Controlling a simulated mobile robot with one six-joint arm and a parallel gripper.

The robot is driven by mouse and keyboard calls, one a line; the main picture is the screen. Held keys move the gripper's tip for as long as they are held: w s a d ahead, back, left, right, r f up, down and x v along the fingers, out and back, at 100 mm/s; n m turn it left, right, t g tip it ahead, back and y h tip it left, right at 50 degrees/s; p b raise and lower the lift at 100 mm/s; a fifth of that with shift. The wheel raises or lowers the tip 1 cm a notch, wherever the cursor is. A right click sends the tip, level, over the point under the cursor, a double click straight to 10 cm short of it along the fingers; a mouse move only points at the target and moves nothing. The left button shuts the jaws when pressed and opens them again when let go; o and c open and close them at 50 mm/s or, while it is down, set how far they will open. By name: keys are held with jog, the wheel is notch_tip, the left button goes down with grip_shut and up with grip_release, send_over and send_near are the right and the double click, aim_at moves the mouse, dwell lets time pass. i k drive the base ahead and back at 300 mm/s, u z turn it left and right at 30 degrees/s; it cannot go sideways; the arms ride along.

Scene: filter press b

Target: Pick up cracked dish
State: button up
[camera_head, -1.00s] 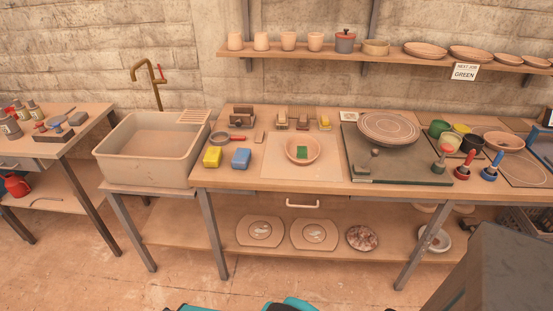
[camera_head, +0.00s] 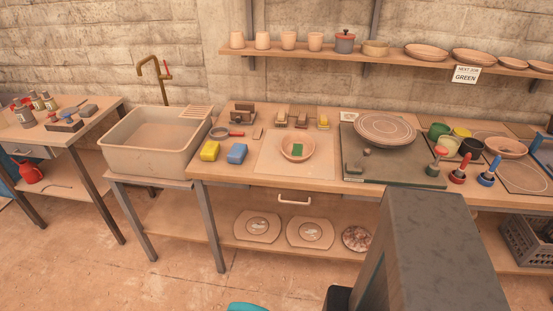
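No crack can be made out on any dish at this size, so I cannot tell which is the cracked dish. A small terracotta dish (camera_head: 298,154) with a green piece (camera_head: 298,150) in it sits on a pale mat (camera_head: 268,166) mid-bench. A bowl (camera_head: 507,147) stands at the bench's right. Several shallow dishes stand on the wall shelf, one of them a plate (camera_head: 427,51). My gripper is not in view; a large grey part of my own body covers the lower right.
A sink (camera_head: 155,155) stands left of the bench. Yellow (camera_head: 209,151) and blue sponges (camera_head: 237,154) lie near the mat. A turntable wheel (camera_head: 385,129), colour pots (camera_head: 438,131) and stampers (camera_head: 459,174) fill the right. The lower shelf holds plaster discs (camera_head: 257,227). Floor is clear at left.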

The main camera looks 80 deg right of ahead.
aim_at(296, 147)
jog(key=u, duration=0.7)
jog(key=k, duration=0.8)
jog(key=z, duration=0.7)
